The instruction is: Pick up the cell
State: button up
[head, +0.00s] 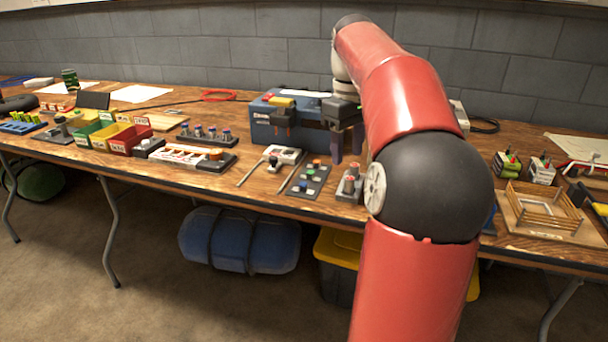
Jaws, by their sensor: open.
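No single thing is clearly marked as the cell. Small upright cylinders with pinkish tops stand in a grey holder (350,184) near the table's front edge, partly beside my arm. Several similar cylinders with coloured tops stand in a dark rack (207,135) further left. I cannot tell at this size which of these is the cell. My gripper (347,147) is open and points down, with its two dark fingers apart. It hangs in front of the blue case, above and behind the grey holder in the picture. No object shows between the fingers.
A blue case (265,133) stands at the back. A dark tray of coloured pieces (306,180) and a small white device (284,155) are left of the holder. Yellow and red bins (129,141) stand further left. A wooden frame (541,206) is at right. My arm hides the table's middle right.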

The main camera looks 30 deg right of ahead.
aim_at(350, 178)
jog(key=f, duration=0.2)
jog(key=f+b, duration=0.1)
jog(key=f, duration=0.2)
jog(key=d+f, duration=0.1)
jog(key=f, duration=0.1)
jog(key=shift+s+f+b, duration=0.25)
jog(key=shift+f+b, duration=0.05)
jog(key=shift+c, duration=0.5)
grip_shut()
